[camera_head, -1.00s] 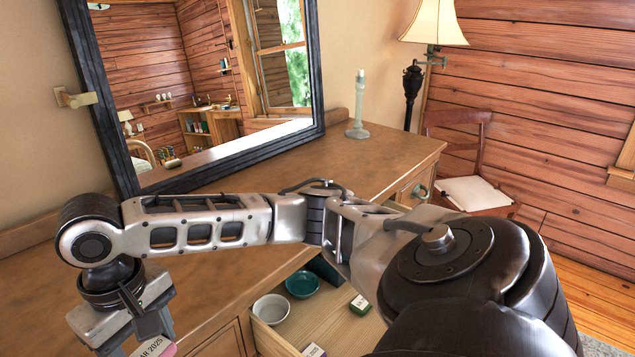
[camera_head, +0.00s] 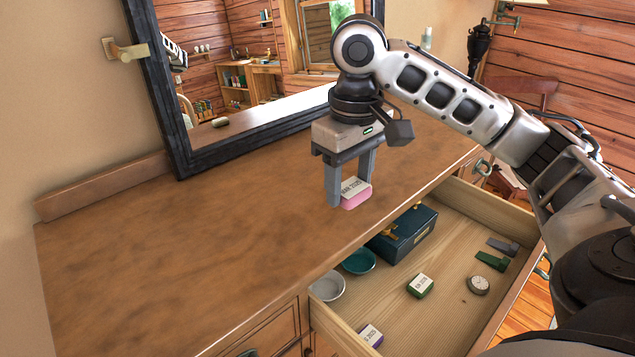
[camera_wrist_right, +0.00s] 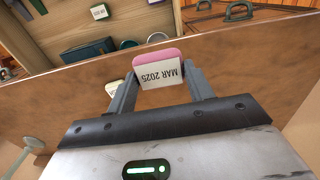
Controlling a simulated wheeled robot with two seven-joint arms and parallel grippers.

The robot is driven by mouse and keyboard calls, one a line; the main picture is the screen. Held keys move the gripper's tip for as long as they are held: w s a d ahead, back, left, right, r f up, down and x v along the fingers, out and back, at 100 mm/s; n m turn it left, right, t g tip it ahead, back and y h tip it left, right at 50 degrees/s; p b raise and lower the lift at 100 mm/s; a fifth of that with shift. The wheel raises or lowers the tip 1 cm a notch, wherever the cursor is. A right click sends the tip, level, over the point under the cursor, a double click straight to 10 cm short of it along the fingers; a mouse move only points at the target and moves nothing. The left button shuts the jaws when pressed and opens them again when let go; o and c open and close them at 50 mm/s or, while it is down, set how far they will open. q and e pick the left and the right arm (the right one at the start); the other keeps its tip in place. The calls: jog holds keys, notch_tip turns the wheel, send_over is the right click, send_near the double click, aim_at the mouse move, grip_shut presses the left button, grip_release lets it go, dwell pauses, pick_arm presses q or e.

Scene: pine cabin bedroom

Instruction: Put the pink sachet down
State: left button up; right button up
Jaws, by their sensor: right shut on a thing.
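The pink sachet (camera_head: 356,198) has a pale label reading MAR 2025. My right gripper (camera_head: 349,190) points down and is shut on it, with a finger on either side. It is over the brown dresser top (camera_head: 230,225), near the front edge above the open drawer. The sachet is at or just above the wood; I cannot tell whether it touches. In the right wrist view the sachet (camera_wrist_right: 158,72) sits between the fingertips of the right gripper (camera_wrist_right: 160,85), label facing the camera. My left gripper is not in view.
A mirror (camera_head: 235,140) stands behind. The dresser top at left is clear.

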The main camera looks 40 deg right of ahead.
jog(key=w+a+f, duration=0.2)
jog(key=w+f, duration=0.1)
jog(key=w, duration=0.4)
jog(key=p, duration=0.1)
send_over(292, 223)
jog(key=f, duration=0.5)
jog(key=shift+s+d+f, duration=0.1)
jog(key=shift+s+f, duration=0.15)
jog(key=shift+s, duration=0.05)
jog(key=f, duration=0.3)
jog(key=shift+w+p, duration=0.25)
jog(key=shift+p, duration=0.05)
jog(key=shift+f, duration=0.3)
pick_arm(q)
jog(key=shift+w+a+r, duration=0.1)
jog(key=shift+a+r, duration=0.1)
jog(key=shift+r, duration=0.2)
pick_arm(e)
jog(key=shift+f, duration=0.2)
jog(key=o, duration=0.9)
jog(key=shift+o, duration=0.2)
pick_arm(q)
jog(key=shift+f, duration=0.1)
